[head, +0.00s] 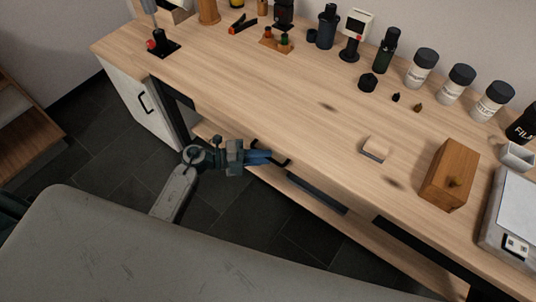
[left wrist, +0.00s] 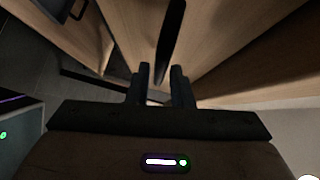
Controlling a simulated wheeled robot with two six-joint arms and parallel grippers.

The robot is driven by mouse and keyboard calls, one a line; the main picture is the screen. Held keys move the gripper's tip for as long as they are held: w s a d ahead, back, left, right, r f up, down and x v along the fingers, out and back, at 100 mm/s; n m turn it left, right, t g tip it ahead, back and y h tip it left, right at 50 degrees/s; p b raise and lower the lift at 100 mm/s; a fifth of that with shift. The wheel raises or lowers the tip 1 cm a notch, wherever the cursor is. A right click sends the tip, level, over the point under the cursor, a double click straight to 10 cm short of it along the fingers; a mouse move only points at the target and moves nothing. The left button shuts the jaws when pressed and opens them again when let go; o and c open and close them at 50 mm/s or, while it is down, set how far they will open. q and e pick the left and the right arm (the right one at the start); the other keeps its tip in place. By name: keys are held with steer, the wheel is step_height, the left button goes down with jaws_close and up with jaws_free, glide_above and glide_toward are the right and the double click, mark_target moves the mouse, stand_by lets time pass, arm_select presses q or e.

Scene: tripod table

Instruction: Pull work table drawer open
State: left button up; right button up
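The work table (head: 300,105) has a light wood top. A black drawer handle (head: 284,160) shows at its front edge; the drawer front is mostly hidden under the tabletop edge. My left gripper (head: 268,157), with blue fingers, is at the handle, level with the front edge. In the left wrist view, the two fingers of my left gripper (left wrist: 160,75) stand apart, and a dark bar, likely the handle (left wrist: 172,40), runs ahead between their tips. I cannot tell whether they touch it. My right gripper is not in view.
A white cabinet door (head: 140,105) with a black handle is at the table's left end. A wooden box (head: 449,175), a small block (head: 375,149) and several jars and bottles stand on the tabletop. A dark strip (head: 317,194) lies below the front edge. Dark tiled floor (head: 235,210) is clear in front.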

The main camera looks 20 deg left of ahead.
arm_select(q)
steer(key=shift+x, duration=1)
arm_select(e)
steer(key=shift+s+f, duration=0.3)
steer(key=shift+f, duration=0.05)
arm_select(q)
steer(key=shift+c, duration=0.2)
jaws_close()
